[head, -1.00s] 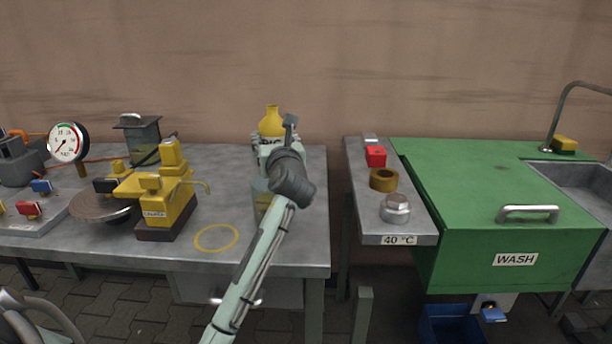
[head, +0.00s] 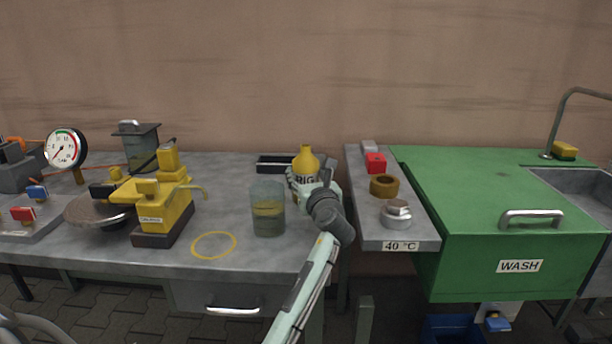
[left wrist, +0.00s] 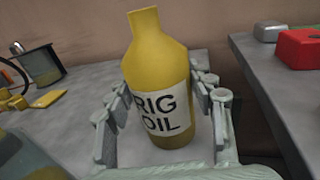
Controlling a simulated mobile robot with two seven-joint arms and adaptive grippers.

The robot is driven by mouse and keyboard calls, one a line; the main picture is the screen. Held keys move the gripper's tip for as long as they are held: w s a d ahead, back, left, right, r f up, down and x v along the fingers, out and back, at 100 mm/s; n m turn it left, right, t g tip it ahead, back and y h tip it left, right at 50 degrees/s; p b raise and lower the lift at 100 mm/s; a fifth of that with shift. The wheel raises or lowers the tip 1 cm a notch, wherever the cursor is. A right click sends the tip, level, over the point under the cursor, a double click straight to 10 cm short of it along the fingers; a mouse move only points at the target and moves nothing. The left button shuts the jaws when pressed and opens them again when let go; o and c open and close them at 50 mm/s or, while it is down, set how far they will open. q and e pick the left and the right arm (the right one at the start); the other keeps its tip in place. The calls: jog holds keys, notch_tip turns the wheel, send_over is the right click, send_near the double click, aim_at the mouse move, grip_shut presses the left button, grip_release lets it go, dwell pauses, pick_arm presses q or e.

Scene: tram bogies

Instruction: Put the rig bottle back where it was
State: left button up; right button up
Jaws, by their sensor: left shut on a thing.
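The rig bottle (head: 306,161) is yellow with a narrow neck and a white "RIG OIL" label. It is near the right end of the grey bench (head: 230,181). My left gripper (head: 304,181) is shut on it, hiding its lower part in the head view. In the left wrist view the bottle (left wrist: 158,85) stands nearly upright between the fingers, leaning slightly. Its base is low over the bench; I cannot tell whether it touches. A yellow ring (head: 213,257) is painted on the bench front, empty. My right gripper is not in view.
A glass jar (head: 267,222) with liquid stands just left of the bottle. A black tray (head: 277,170) lies behind. A yellow device (head: 155,205) stands further left. A gap separates the bench from the narrow shelf (head: 394,228) beside the green wash unit (head: 520,235).

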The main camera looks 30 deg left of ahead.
pick_arm(q)
jog(key=shift+r, duration=0.1)
jog(key=o, duration=1.5)
jog(key=shift+c, duration=0.2)
jog(key=v, duration=1.2)
